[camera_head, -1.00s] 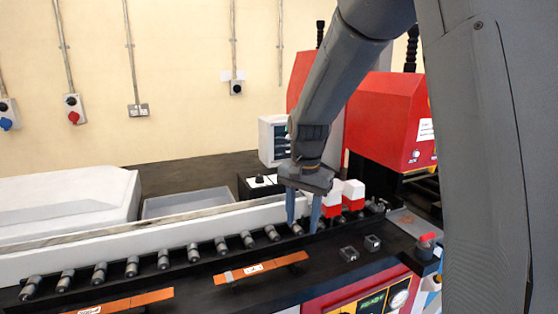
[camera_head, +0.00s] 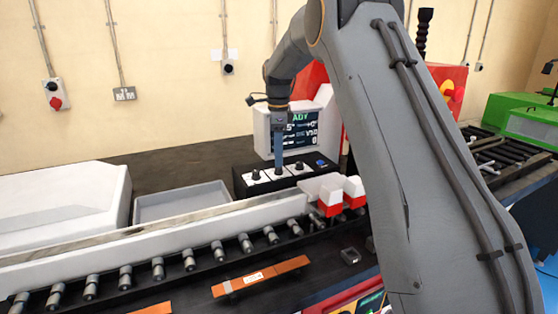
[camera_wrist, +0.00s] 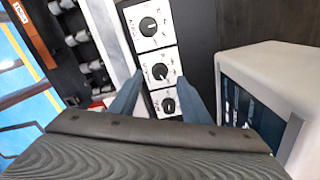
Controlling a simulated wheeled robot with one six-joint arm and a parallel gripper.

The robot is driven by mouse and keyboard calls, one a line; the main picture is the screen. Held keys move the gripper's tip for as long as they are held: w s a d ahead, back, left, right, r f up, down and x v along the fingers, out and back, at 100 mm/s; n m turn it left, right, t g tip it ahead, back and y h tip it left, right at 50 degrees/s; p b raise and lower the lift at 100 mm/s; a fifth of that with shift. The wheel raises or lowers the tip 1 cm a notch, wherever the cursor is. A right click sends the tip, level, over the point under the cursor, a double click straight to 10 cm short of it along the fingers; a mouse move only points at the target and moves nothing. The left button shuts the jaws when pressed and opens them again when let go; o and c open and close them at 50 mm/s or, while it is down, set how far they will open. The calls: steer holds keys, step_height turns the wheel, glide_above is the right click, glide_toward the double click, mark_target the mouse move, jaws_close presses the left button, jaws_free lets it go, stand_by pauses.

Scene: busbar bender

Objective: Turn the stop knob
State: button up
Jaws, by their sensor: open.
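A black control box (camera_head: 240,186) with a row of three black knobs on white plates stands behind the roller track. In the head view these are the left knob (camera_head: 256,174), the middle knob and the right knob (camera_head: 300,165). The wrist view shows the knobs in a column: top (camera_wrist: 148,26), middle (camera_wrist: 160,71) and bottom (camera_wrist: 168,105). The labels are too small to read, so I cannot tell which is the stop knob. My gripper (camera_wrist: 160,77) is open and points down over the box, its blue fingers either side of the middle knob. Contact cannot be told.
A grey-white display unit (camera_head: 326,103) stands just behind the box, close to my gripper. A grey tray (camera_head: 183,203) lies to the left. The roller track (camera_head: 190,262) and red-and-white blocks (camera_head: 331,202) are in front. A red machine stands behind my arm.

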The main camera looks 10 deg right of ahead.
mark_target(279, 170)
steer(key=shift+f+p, duration=0.6)
steer(key=shift+f, duration=1.3)
steer(key=c, duration=1)
steer(key=shift+c, duration=0.2)
